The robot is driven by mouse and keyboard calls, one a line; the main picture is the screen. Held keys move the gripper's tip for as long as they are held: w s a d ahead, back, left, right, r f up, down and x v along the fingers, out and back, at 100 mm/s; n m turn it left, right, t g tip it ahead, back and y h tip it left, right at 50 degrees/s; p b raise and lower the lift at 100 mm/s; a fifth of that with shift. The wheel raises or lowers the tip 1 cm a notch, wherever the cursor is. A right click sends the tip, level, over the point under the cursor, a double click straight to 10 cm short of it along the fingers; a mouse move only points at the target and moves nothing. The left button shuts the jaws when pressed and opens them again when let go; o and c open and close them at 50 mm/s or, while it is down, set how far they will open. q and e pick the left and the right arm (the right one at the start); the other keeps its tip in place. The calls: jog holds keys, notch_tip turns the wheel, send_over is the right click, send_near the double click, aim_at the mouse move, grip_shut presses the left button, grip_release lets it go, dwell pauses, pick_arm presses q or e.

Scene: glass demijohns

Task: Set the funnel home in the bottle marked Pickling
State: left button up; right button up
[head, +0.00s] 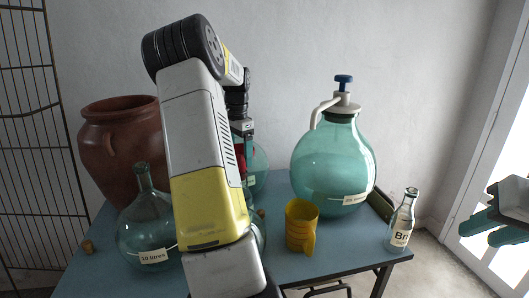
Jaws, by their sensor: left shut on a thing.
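My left gripper (243,128) is mostly hidden behind my own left forearm. It is shut on a red thing (241,160), which looks like the funnel; only a sliver shows. Below and behind it is a green glass demijohn (258,161), largely covered by my arm, so I cannot tell whether the funnel touches it. No label reading Pickling is visible. A demijohn (140,228) at the left reads 10 litres. A large demijohn (325,165) with a white and blue pump has a label too small to read. My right gripper (500,208) is at the right edge, partly cut off, apparently open and empty.
A brown clay jar (105,145) stands at the back left of the blue table (345,262). A yellow mug (301,226) is front centre. A small bottle (403,220) marked Br… stands near the right edge.

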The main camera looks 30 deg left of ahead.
pick_arm(q)
jog(key=shift+f, duration=0.8)
dwell(1.1)
jog(key=o, duration=2)
jog(key=shift+c, duration=0.2)
jog(key=shift+r, duration=0.1)
jog(key=shift+r, duration=2.95)
